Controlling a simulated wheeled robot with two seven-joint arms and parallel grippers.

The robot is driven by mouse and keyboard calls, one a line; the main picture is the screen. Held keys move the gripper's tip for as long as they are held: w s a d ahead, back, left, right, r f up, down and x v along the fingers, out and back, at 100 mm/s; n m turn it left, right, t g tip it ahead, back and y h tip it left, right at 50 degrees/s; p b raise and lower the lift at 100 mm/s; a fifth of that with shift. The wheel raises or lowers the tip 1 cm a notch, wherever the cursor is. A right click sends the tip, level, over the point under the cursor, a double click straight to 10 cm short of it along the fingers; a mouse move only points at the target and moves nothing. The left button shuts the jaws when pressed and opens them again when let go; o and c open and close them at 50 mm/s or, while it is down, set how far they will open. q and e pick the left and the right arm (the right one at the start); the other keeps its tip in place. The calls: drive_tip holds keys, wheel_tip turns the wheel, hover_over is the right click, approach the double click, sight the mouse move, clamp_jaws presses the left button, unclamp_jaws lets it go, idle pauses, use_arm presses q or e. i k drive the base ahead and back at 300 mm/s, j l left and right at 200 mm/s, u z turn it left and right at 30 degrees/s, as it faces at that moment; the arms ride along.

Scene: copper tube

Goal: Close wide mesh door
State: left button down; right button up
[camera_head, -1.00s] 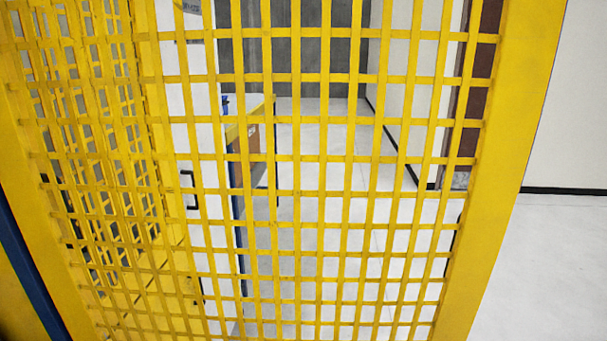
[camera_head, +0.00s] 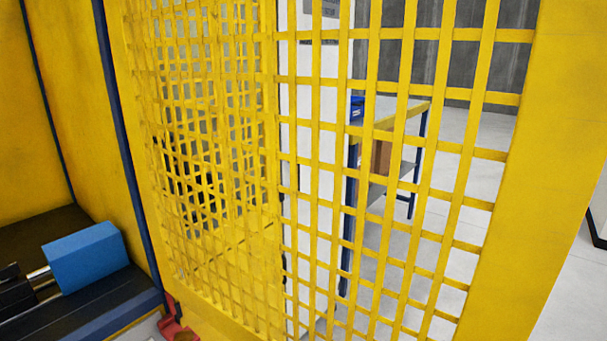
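The wide mesh door (camera_head: 520,170) fills the middle and right of the head view, very near me. It is a yellow frame with a yellow grid, and its broad right-hand upright runs from top to bottom. A second yellow mesh panel shows through the grid on the left, so the two grids overlap there. I cannot tell whether the door is latched. Neither of my grippers is in view.
Left of the mesh is a yellow-walled machine bay with a dark blue post (camera_head: 125,150), a blue block (camera_head: 83,257) on a dark bed and a small red part (camera_head: 178,322). Behind the mesh stand a white cabinet and a table (camera_head: 415,115). Pale floor lies beyond.

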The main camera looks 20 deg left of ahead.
sight(556, 157)
drive_tip(key=l+u, duration=0.2)
drive_tip(key=l, duration=0.2)
drive_tip(key=k+l+u, duration=0.25)
drive_tip(key=l+u, duration=0.2)
drive_tip(key=l, duration=0.3)
drive_tip(key=l+u, duration=0.25)
drive_tip(key=u, duration=0.15)
drive_tip(key=i+l+u, duration=0.1)
drive_tip(key=l+u, duration=0.15)
drive_tip(key=u, duration=0.15)
drive_tip(key=l+u, duration=0.25)
drive_tip(key=u, duration=0.15)
drive_tip(key=l+u, duration=0.25)
drive_tip(key=u, duration=0.15)
drive_tip(key=i+l+u, duration=0.1)
drive_tip(key=l+u, duration=0.35)
drive_tip(key=l, duration=0.15)
drive_tip(key=l+u, duration=0.8)
drive_tip(key=l, duration=0.85)
drive_tip(key=k+l+u, duration=0.1)
drive_tip(key=l+u, duration=0.35)
drive_tip(key=k+l+u, duration=0.1)
drive_tip(key=u, duration=0.3)
drive_tip(key=l, duration=0.1)
